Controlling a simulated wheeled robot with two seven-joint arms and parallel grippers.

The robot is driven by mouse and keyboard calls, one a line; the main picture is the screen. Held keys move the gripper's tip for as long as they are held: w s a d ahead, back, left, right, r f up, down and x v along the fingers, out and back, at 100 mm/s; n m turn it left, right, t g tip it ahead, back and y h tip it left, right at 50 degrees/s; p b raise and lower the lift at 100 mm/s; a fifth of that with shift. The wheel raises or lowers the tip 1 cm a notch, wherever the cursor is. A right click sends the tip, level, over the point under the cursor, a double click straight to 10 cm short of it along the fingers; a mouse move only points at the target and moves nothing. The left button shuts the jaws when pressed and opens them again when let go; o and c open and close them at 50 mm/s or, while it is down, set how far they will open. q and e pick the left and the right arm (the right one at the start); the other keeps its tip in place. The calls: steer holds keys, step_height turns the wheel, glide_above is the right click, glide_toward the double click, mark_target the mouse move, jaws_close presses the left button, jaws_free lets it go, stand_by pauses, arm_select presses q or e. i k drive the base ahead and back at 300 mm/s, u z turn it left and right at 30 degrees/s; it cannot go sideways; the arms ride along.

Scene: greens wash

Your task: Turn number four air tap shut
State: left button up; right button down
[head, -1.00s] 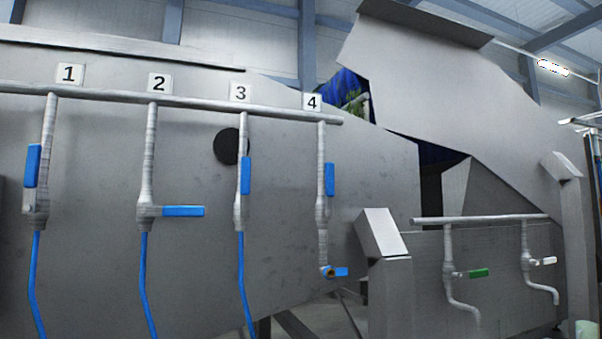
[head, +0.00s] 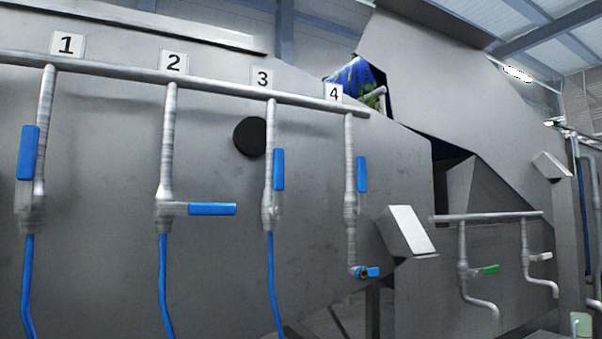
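The number four air tap is the rightmost of a numbered row, under a white label reading 4 (head: 334,93). Its blue lever (head: 361,174) stands upright, in line with its grey pipe (head: 350,138). Tap 1's lever (head: 29,152) and tap 3's lever (head: 279,169) are also upright. Tap 2's lever (head: 212,209) lies level, pointing right. Neither of my grippers is in view.
The taps hang from a grey header pipe (head: 215,82) before a large metal panel (head: 110,150). Blue hoses (head: 164,285) drop from taps 1 to 3. An angled metal box (head: 407,231) stands close right of tap four. Further right are a green-handled tap (head: 485,269) and a white-handled tap (head: 541,256).

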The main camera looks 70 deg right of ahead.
mark_target(361, 177)
steer(key=i, duration=0.6)
steer(key=z, duration=1.15)
